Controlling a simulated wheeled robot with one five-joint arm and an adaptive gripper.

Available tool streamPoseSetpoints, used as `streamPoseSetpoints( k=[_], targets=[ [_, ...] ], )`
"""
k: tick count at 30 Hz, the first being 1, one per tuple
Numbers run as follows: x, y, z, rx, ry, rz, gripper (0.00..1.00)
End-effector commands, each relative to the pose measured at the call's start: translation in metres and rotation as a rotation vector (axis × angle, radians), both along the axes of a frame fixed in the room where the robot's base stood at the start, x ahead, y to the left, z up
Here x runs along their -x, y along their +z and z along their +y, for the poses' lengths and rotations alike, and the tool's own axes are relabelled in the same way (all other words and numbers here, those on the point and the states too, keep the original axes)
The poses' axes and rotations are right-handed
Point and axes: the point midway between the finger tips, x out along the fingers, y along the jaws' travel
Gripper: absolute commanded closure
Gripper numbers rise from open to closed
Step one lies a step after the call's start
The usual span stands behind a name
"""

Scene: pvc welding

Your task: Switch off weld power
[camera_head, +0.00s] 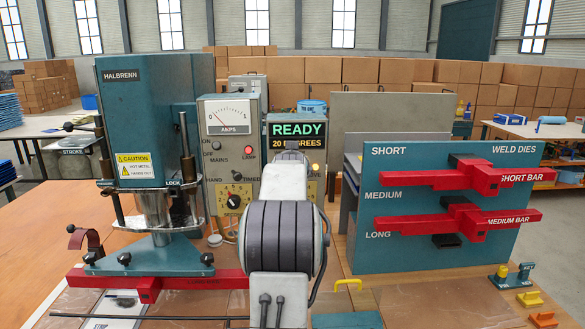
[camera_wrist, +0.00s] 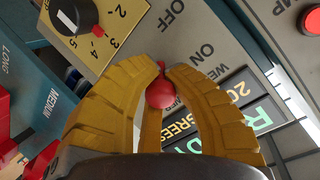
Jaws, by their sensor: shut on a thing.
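In the wrist view, my gripper (camera_wrist: 164,72) has its yellow fingers closed around a red ball-ended switch lever (camera_wrist: 160,94). The lever is on a grey panel (camera_wrist: 185,45) with OFF and ON labels and a partly covered word starting "WE". I cannot tell surely which position the lever is at. In the camera_head view, my arm stands in front of the cabinet and hides the lever and fingers. The READY display (camera_head: 297,131) is lit green, with "20 DEGREES" below it.
A control box (camera_head: 229,150) with an amps meter, a red lamp and a dial stands to the left. The HALBRENN press (camera_head: 150,100) is farther left. A weld dies board (camera_head: 450,215) with red bars is at right.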

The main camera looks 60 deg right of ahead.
Motion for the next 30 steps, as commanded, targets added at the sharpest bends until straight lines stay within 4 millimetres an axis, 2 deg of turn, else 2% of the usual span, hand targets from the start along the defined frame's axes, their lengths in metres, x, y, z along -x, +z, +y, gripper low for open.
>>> streamPoseSetpoints(
  k=[11,30],
  targets=[
    [-0.001,-0.010,0.002,0.052,0.001,-0.033,1.00],
    [-0.001,-0.019,0.004,0.266,0.000,-0.170,1.00]
  ],
)
